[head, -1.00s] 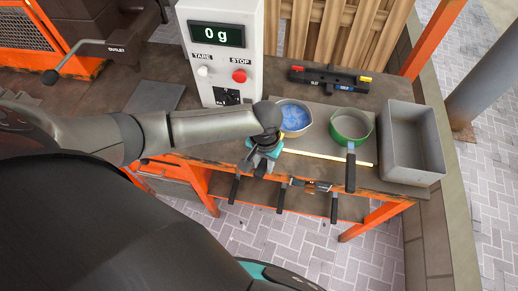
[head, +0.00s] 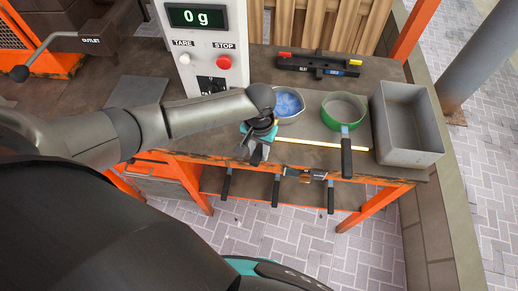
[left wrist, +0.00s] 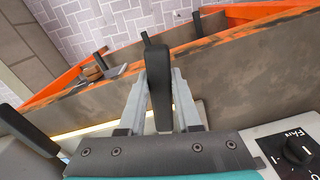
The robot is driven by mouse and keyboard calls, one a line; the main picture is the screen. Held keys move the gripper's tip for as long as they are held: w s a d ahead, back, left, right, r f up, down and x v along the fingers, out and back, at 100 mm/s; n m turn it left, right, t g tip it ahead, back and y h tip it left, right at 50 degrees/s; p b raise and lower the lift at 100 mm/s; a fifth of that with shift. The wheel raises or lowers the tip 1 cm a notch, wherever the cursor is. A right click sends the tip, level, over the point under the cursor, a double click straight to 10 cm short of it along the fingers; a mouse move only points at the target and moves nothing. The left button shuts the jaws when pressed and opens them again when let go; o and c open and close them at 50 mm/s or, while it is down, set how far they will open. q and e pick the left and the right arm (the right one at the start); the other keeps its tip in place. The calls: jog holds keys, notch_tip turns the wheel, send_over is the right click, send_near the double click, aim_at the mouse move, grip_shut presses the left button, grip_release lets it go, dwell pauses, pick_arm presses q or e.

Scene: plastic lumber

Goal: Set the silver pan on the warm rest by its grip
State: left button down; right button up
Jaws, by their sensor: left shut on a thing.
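The silver pan (head: 275,117) stands on a grey mat at the bench front, with blue stuff inside; my left arm partly covers it. My left gripper (head: 257,152) is shut on the pan's black grip, which stands between the two fingers in the left wrist view (left wrist: 158,88). The pan's bowl is out of sight in that view. I cannot tell for sure which surface is the warm rest; a bare dark plate (head: 135,92) lies left of the scale-like box. My right gripper is not in view.
A green pan (head: 344,110) stands right of the silver one, its handle over the front edge. A grey bin (head: 407,158) is at the far right. The control box (head: 208,62) reads 0 g. A black tool (head: 318,66) lies behind. Tools hang below the front edge.

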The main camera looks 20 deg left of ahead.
pick_arm(q)
jog(key=c, duration=0.6)
grip_release()
jog(key=shift+o, duration=0.4)
notch_tip(320, 180, up, 15)
jog(key=p, duration=0.2)
jog(key=shift+r+p, duration=0.15)
jog(key=shift+p, duration=0.15)
jog(key=shift+d, duration=0.1)
